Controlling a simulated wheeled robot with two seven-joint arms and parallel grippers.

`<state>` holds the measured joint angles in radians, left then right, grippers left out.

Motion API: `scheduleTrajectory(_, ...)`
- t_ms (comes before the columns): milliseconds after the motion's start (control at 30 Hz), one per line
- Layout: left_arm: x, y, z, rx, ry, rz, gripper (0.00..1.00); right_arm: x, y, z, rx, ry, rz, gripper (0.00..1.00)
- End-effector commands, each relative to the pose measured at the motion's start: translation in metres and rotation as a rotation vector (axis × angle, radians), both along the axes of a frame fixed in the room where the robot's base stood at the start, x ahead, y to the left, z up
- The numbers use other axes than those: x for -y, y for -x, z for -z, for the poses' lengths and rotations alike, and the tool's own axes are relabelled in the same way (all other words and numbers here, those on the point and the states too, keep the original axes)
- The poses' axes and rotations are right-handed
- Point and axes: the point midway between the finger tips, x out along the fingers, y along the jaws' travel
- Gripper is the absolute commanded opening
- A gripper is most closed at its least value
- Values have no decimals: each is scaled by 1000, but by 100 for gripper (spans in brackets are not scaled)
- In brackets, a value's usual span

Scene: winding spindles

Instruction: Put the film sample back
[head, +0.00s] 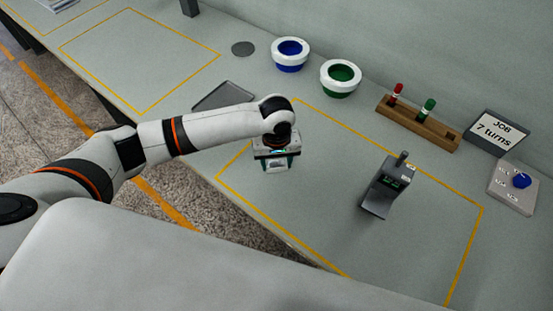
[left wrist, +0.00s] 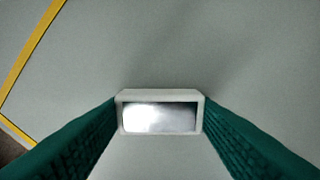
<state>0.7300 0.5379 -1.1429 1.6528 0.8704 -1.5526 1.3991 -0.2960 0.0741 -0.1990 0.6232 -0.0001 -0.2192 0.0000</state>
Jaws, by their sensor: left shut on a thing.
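The film sample (left wrist: 158,113) shows in the left wrist view as a pale frame around a shiny silvery window. My left gripper (head: 276,164) is shut on it, one green finger at each side. In the head view the sample's pale lower part (head: 277,168) shows below the jaws, inside the yellow outline near its left edge. I cannot tell whether it touches the table. My right gripper is not in view.
A flat grey tray (head: 212,101) lies behind my left arm, partly hidden. A dark grey device (head: 378,195) stands to the right. Blue (head: 291,65) and green (head: 340,91) bowls, a wooden rack (head: 440,136) and a "JOB 7 turns" sign (head: 496,128) stand behind. Table between gripper and device is clear.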

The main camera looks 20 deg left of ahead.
Motion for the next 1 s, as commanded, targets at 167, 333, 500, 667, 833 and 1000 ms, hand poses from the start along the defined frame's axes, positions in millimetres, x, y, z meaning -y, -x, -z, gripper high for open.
scheduleTrajectory(167, 0, 0, 3, -1, 0, -1, 32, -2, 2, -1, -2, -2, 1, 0)
scheduleTrajectory(333, 0, 0, 2, 0, 0, -1, 75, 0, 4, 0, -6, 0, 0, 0)
scheduleTrajectory(500, 0, 0, 2, 0, 0, 0, 75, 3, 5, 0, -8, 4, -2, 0)
scheduleTrajectory(667, 0, -1, -3, 2, 1, 1, 75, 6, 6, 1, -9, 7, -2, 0)
scheduleTrajectory(833, 0, -1, -29, 4, 3, 1, 75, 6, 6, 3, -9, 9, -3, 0)
scheduleTrajectory(1000, 1, -1, -67, 4, 3, 1, 75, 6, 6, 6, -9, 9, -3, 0)
